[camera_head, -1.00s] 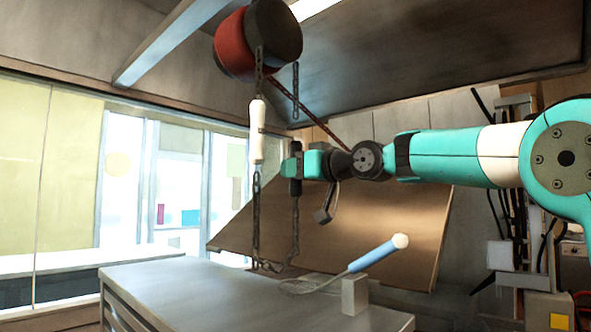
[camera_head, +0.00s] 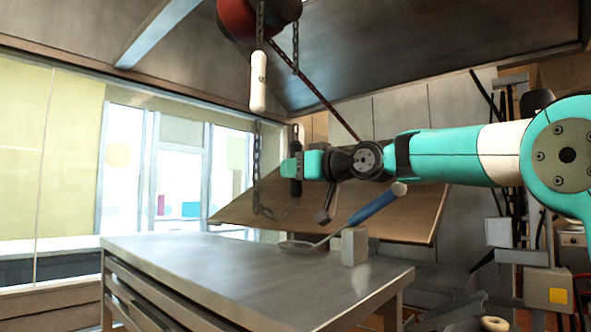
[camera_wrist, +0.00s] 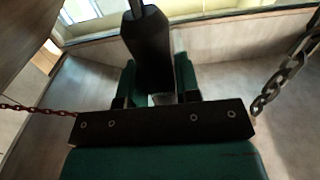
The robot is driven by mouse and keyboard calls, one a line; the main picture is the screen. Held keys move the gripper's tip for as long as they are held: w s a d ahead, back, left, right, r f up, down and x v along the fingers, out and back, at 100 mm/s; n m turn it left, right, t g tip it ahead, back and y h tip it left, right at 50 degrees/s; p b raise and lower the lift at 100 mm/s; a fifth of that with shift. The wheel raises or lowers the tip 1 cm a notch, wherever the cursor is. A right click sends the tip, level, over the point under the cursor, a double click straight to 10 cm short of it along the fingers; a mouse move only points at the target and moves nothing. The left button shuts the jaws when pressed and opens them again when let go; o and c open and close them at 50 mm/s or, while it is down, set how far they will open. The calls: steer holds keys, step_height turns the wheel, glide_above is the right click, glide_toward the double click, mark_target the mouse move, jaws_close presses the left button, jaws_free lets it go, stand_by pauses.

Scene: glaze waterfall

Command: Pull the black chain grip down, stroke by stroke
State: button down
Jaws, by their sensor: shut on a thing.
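The black chain grip (camera_head: 296,188) hangs upright on a chain above the table, in the middle of the head view. My gripper (camera_head: 297,164) is shut on it from the right. In the wrist view the black grip (camera_wrist: 151,48) stands between the two green fingers (camera_wrist: 157,82). A white grip (camera_head: 258,82) hangs on the other chain strand, to the left and higher. The red and black hoist drum (camera_head: 262,14) is at the top, partly cut off by the frame edge. The chain loop (camera_head: 256,180) hangs slack below the grips.
A grey table (camera_head: 225,270) stands below. A blue-handled ladle (camera_head: 373,206) leans on a small grey block (camera_head: 354,246) on it. A tilted brown panel (camera_head: 400,212) is behind my gripper. The table's left part is clear.

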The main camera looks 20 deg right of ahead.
steer(key=shift+f, duration=0.7)
steer(key=shift+r, duration=0.1)
step_height(320, 180, up, 17)
steer(key=p, duration=1.4)
steer(key=shift+r, duration=0.15)
step_height(320, 180, down, 18)
steer(key=b, duration=1.6)
steer(key=shift+r, duration=0.4)
